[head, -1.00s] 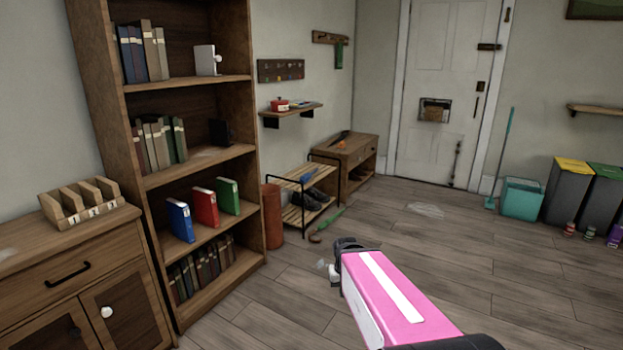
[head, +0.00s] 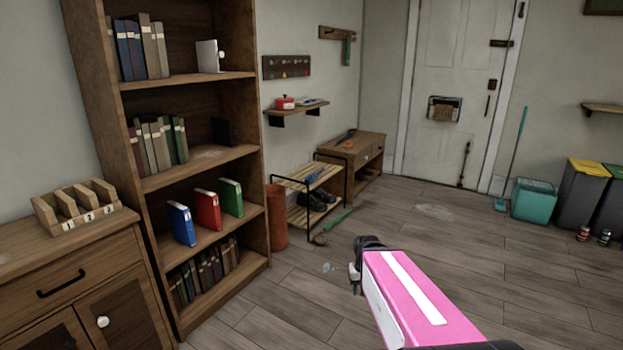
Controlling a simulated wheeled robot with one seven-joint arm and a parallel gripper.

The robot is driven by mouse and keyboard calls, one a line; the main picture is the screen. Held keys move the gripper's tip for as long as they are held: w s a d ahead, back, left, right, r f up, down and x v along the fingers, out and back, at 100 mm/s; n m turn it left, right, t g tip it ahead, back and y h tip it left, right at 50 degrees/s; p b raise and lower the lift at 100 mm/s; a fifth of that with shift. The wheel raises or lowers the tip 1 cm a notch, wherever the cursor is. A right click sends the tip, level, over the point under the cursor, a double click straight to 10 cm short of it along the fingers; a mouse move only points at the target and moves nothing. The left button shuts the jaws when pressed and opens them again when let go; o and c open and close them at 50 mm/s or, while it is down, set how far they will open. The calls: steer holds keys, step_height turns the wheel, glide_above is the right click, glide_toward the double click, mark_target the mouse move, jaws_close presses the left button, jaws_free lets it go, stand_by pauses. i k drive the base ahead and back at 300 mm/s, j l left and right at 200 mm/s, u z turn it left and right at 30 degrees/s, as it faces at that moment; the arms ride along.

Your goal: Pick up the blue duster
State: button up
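A small blue object (head: 315,175), which looks like the blue duster, lies on the top shelf of the low shoe rack (head: 291,184) by the far wall. It is small in the picture, and its exact shape is hard to tell. My gripper (head: 357,275) is at the end of my pink arm in the lower middle. It is well in front of the rack and apart from the blue object. Its fingers are seen from behind and mostly hidden, so I cannot tell whether they are open.
A tall bookshelf (head: 201,155) and a wooden cabinet (head: 75,275) stand at left. A reddish-brown cylinder (head: 277,216) is beside the rack. A green umbrella-like item (head: 335,222) lies on the floor before it. A wooden bench (head: 368,178) is behind. The middle floor is largely clear.

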mark_target(310, 178)
steer(key=i+l+z, duration=0.1)
steer(key=i+z, duration=0.4)
steer(key=i, duration=1.25)
steer(key=i+u, duration=0.1)
steer(key=i, duration=0.65)
steer(key=i+l+u, duration=0.1)
steer(key=i, duration=0.7)
steer(key=i+l+u, duration=0.1)
steer(key=i, duration=0.65)
